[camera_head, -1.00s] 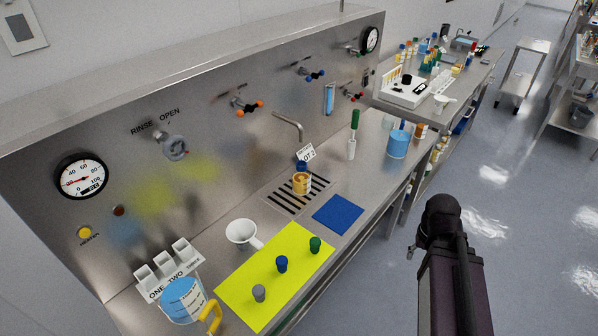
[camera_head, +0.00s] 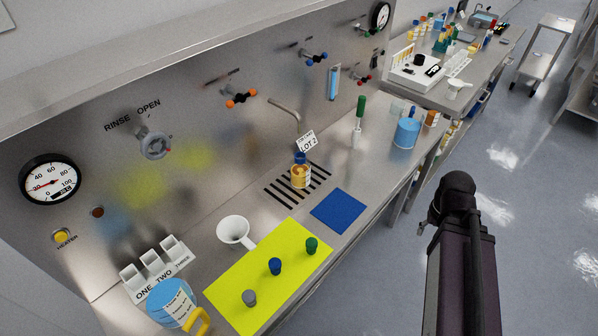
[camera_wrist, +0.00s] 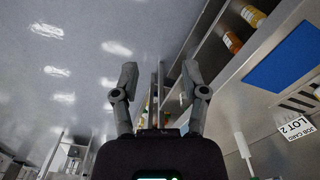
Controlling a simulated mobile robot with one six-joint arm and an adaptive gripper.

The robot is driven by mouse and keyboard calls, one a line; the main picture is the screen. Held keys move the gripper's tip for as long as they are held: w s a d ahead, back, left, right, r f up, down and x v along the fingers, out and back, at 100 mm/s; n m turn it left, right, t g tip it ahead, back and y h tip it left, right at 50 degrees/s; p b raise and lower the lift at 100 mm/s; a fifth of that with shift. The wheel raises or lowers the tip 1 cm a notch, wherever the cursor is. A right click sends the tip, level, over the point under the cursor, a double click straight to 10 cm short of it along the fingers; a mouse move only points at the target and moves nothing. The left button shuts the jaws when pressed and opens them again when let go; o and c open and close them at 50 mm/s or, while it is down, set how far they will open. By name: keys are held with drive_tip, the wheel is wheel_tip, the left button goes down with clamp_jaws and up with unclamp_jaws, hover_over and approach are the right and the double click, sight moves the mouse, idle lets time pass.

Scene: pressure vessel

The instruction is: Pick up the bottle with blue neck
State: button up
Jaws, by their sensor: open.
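The bottle with the blue neck (camera_head: 300,177) has an amber body. It stands upright on the slotted drain grate (camera_head: 283,199) of the steel bench, in front of the LOT 2 card (camera_head: 307,143). My gripper (camera_wrist: 160,85) shows in the wrist view with its two fingers spread and nothing between them. It is away from the bench, over the floor side. The bottle does not show in the wrist view, though the LOT 2 card (camera_wrist: 297,127) is at its right edge. In the head view my arm rises at the right and the fingers cannot be made out.
A blue mat (camera_head: 339,210) lies right of the grate. A yellow mat (camera_head: 240,290) carries grey, blue and green stoppers, with a white funnel (camera_head: 234,230) beside it. A blue-filled jug (camera_head: 172,302) stands at lower left. A bent spout (camera_head: 285,110) reaches out behind the bottle.

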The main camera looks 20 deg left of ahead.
drive_tip(key=shift+d, duration=0.1)
